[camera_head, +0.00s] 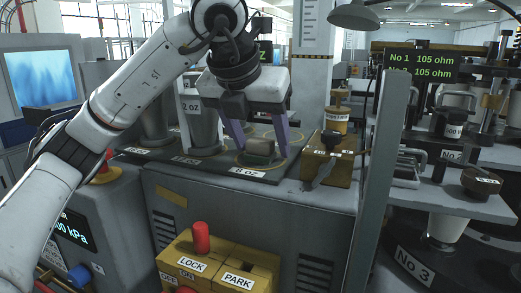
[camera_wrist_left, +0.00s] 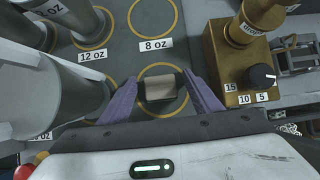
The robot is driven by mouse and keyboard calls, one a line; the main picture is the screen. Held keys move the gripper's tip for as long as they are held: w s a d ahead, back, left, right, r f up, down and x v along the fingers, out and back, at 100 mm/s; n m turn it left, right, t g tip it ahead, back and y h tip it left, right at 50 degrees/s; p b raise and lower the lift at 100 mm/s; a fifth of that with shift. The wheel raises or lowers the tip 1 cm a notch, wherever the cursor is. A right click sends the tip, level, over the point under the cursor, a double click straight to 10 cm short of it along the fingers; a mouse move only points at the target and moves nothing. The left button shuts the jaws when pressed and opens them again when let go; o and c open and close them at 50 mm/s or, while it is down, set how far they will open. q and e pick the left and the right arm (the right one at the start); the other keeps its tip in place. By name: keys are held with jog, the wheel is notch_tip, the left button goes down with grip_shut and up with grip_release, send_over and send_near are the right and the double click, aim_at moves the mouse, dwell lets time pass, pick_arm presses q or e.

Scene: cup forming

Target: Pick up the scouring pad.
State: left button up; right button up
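The scouring pad (camera_head: 260,147) is a small block, greenish and tan, lying on the dark top of the grey cabinet. It also shows in the left wrist view (camera_wrist_left: 160,89), inside a yellow ring, tan in the middle with darker ends. My left gripper (camera_head: 262,146) points down over it, with its two purple fingers spread on either side of the pad. In the left wrist view the fingertips (camera_wrist_left: 160,80) stand close to the pad's two ends. Whether they touch it is hard to tell. My right gripper is not in view.
Grey metal cups (camera_head: 203,125) stand left of the pad, beside the "12 oz" label (camera_wrist_left: 93,54). A brass block with a dark knob (camera_head: 328,160) stands close on the right. An upright grey post (camera_head: 378,170) rises farther right. The yellow LOCK/PARK box (camera_head: 220,262) is below, in front.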

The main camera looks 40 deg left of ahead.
aim_at(260, 139)
pick_arm(q)
jog(key=c, duration=1)
notch_tip(260, 139, up, 10)
jog(key=shift+p, duration=0.95)
